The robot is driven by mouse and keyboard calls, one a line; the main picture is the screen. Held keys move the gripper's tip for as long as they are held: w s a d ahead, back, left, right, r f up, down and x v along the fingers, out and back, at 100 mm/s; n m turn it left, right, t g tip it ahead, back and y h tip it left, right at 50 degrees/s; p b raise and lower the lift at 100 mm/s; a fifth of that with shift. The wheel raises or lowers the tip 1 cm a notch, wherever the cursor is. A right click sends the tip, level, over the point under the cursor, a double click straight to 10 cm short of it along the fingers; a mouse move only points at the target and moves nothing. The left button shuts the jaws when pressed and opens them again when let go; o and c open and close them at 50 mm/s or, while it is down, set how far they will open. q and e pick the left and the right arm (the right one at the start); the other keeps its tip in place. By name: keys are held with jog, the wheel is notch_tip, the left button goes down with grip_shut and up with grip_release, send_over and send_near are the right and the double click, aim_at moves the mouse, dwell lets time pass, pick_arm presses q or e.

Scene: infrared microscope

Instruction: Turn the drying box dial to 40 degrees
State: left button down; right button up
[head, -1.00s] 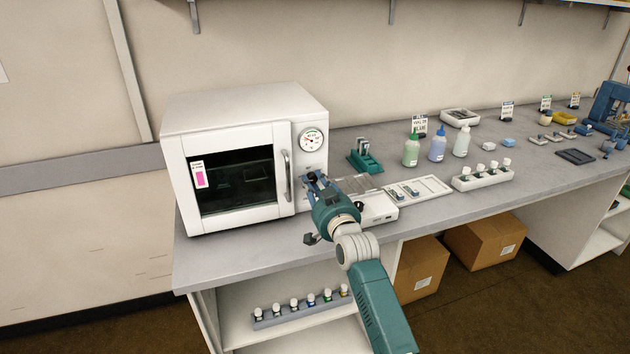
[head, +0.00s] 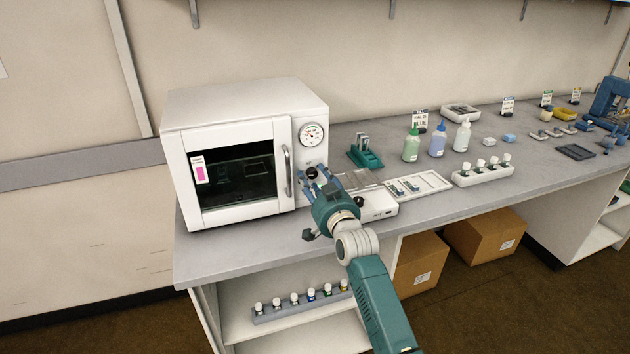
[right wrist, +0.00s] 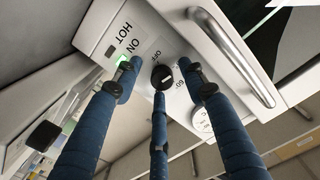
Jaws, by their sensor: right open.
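The white drying box (head: 235,100) stands at the left end of the bench, its door shut. A round gauge (head: 312,134) is high on its right-hand panel. The black dial knob (head: 312,172) is below the gauge. My right gripper (head: 322,180) is open in front of the lower panel, its fingers around or close beside the knob. In the right wrist view, a dark round part, apparently the knob (right wrist: 162,76), shows between the blue fingers; contact is unclear. HOT, ON and OFF labels and a lit green lamp (right wrist: 124,60) show there. The dial setting is not readable. My left gripper is not in view.
The door handle (head: 287,171) stands out left of the knob. A white device (head: 378,206) is right of my gripper. A green rack (head: 364,155), a slide tray (head: 435,182) and bottles (head: 438,142) stand farther right. The bench front left is clear.

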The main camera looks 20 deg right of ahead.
jog(key=shift+s, duration=0.1)
jog(key=s, duration=1.2)
jog(key=shift+d+r, duration=0.15)
jog(key=shift+r, duration=0.05)
jog(key=s+p, duration=0.3)
jog(key=s, duration=0.4)
jog(key=shift+d, duration=0.15)
jog(key=shift+w+f, duration=0.1)
